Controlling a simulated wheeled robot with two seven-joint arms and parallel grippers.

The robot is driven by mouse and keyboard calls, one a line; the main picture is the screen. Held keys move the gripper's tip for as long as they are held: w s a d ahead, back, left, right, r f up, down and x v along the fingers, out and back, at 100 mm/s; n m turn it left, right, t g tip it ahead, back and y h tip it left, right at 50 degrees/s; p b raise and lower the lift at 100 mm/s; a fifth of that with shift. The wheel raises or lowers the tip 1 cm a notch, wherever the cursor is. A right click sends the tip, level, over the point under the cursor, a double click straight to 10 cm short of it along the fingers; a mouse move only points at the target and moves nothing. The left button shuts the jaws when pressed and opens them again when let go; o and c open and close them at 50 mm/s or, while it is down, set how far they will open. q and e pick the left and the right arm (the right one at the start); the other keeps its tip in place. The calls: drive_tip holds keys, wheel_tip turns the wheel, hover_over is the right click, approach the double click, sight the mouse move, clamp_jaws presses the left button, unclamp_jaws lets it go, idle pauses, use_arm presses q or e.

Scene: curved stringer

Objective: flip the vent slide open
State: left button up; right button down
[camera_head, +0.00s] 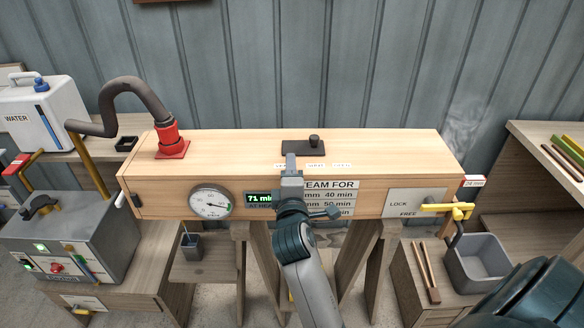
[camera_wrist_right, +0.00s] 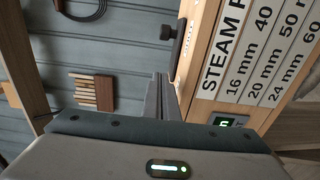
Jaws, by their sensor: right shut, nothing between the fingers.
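The vent slide is a dark plate (camera_head: 298,149) with a black knob (camera_head: 314,140) on top of the long wooden steam box (camera_head: 400,148). The knob stands toward the right part of the plate. Small white labels (camera_head: 328,165) lie along the box's front top edge, too small to read surely. My right gripper (camera_head: 291,159) is shut and empty, its tips just in front of the plate and left of the knob. In the right wrist view the shut fingers (camera_wrist_right: 160,95) point toward the box edge, with the knob (camera_wrist_right: 167,32) beyond and apart from them. My left gripper is out of view.
A red pipe fitting (camera_head: 169,140) rises from the box's left end. A dial gauge (camera_head: 210,203) and green display sit on the front. A yellow lock lever (camera_head: 447,209) is at the right end. A grey bin (camera_head: 478,262) stands below right. The box top right of the knob is clear.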

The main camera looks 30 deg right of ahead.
sight(305, 157)
drive_tip(key=p+x, duration=0.1)
drive_tip(key=x, duration=0.5)
drive_tip(key=shift+w+d+r+p, duration=0.1)
drive_tip(key=shift+d+r+p, duration=0.05)
drive_tip(key=shift+p, duration=0.2)
drive_tip(key=shift+s+d+p, duration=0.2)
drive_tip(key=shift+d+p, duration=0.15)
drive_tip(key=shift+d, duration=0.25)
drive_tip(key=shift+s+d+p, duration=0.2)
drive_tip(key=shift+d+p, duration=0.1)
drive_tip(key=shift+d, duration=0.25)
drive_tip(key=shift+s+d, duration=0.3)
drive_tip(key=shift+d, duration=0.4)
drive_tip(key=shift+d+p, duration=0.1)
drive_tip(key=shift+p, duration=0.25)
